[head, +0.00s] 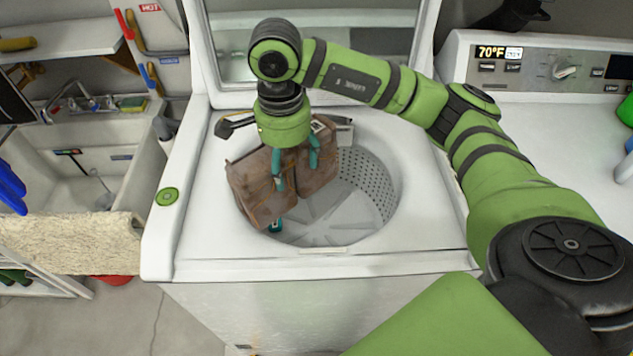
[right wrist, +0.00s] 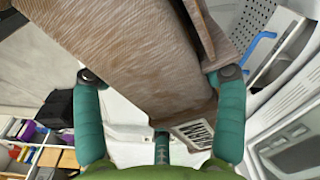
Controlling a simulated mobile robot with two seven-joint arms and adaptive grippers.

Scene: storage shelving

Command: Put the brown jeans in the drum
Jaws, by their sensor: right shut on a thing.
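The brown jeans (head: 262,190) are a folded brown bundle over the open drum of the white top-load washer, in the head view. My right gripper (head: 296,172) comes down from above with its teal fingers around them, shut on them. A teal fingertip shows below their lower edge. In the right wrist view the jeans (right wrist: 135,70) fill the space between the fingers, with a white label near the palm. The drum (head: 372,190) shows its perforated wall and pale finned bottom; its left part is hidden by the jeans. I cannot tell whether the jeans touch it. My left gripper is not in view.
The washer's lid (head: 340,35) stands open behind the drum. A machine with a control panel (head: 550,68) stands at the right. A sink (head: 85,165) is at the left, with a beige cloth (head: 70,245) in front.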

